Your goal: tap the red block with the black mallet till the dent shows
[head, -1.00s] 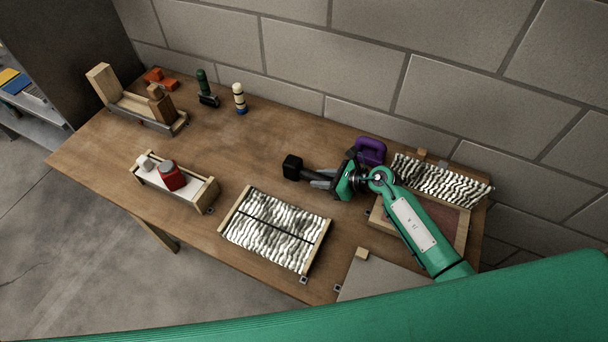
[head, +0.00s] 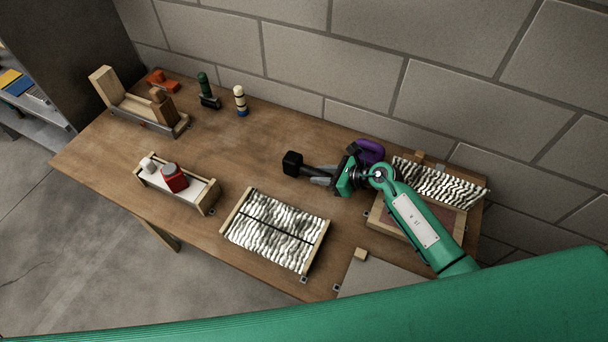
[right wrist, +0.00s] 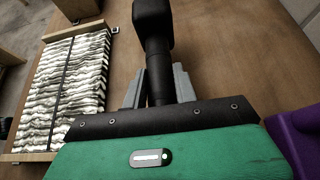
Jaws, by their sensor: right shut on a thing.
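The red block (head: 175,178) sits in a wooden tray with a white bed (head: 201,196) at the left front of the table. A dent on it cannot be made out at this size. My right gripper (head: 322,179) is shut on the handle of the black mallet (head: 292,163), over the middle of the table. The mallet's head points left, toward the red block's side but well apart from it. In the right wrist view the black mallet (right wrist: 153,25) stands out between the grey fingertips (right wrist: 157,88). My left gripper is not in view.
A framed ridged panel (head: 275,231) lies between the tray and my right arm. A purple thing (head: 371,151) is right behind my gripper. A wooden vise-like fixture (head: 140,108), a green-handled tool (head: 205,88) and a striped peg (head: 240,100) stand at the back left.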

